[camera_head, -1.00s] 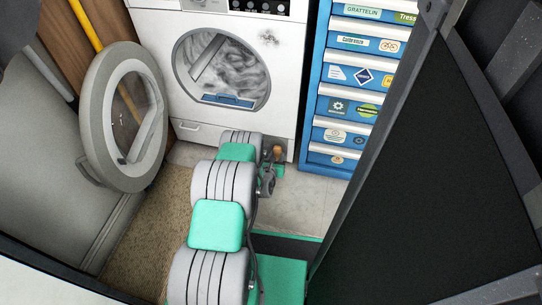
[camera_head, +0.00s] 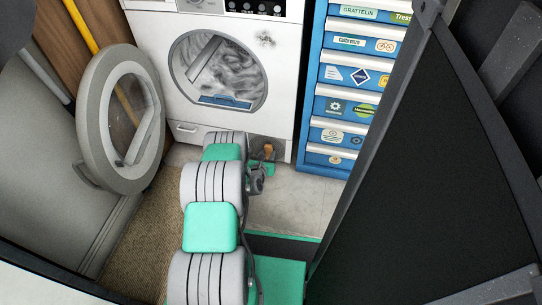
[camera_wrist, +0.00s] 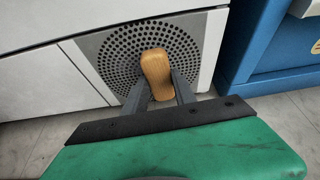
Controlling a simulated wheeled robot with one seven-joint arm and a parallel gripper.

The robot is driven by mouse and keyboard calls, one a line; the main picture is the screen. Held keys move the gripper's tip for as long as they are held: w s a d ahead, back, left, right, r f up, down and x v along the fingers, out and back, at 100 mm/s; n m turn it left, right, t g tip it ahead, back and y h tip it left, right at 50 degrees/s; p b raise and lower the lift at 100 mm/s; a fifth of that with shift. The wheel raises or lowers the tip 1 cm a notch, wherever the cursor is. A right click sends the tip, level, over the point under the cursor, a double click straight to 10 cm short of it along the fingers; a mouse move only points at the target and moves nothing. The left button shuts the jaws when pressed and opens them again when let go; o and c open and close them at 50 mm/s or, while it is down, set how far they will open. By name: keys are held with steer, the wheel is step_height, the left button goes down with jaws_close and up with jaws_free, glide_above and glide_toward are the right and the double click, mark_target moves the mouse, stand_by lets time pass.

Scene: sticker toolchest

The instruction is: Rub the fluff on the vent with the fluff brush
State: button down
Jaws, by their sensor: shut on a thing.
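The vent (camera_wrist: 112,57) is a round field of small holes in a grey square panel, low on the front of the white machine. The fluff brush (camera_wrist: 156,74) has a wooden handle and stands in front of the vent in the wrist view. My gripper (camera_wrist: 160,88) is shut on it, with one finger on each side. The brush handle also shows in the head view (camera_head: 268,149), low at the machine's right corner. The brush's bristles are hidden, so I cannot tell whether they touch the vent. I cannot make out any fluff.
The white machine (camera_head: 284,105) has its round door (camera_head: 94,125) swung open to the left. A blue tool chest (camera_head: 311,95) with stickers stands close on the right. A dark panel (camera_head: 420,190) fills the right side. Pale floor (camera_head: 295,205) lies clear in front of the chest.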

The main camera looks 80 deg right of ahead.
steer(key=shift+w+d+r, duration=0.1)
steer(key=shift+w+d, duration=0.1)
steer(key=shift+w, duration=1.65)
steer(key=shift+w+d+r, duration=0.1)
steer(key=shift+w+d, duration=0.05)
steer(key=shift+w, duration=1.65)
steer(key=shift+s+r, duration=0.1)
steer(key=shift+r, duration=0.25)
steer(key=shift+s+a, duration=0.2)
steer(key=shift+s, duration=3.7)
steer(key=shift+s+a, duration=0.15)
steer(key=shift+s, duration=0.75)
steer(key=shift+s+a, duration=0.1)
steer(key=shift+s, duration=0.8)
steer(key=a+p, duration=0.1)
steer(key=a, duration=0.5)
steer(key=shift+w+p, duration=0.35)
steer(key=shift+a, duration=0.1)
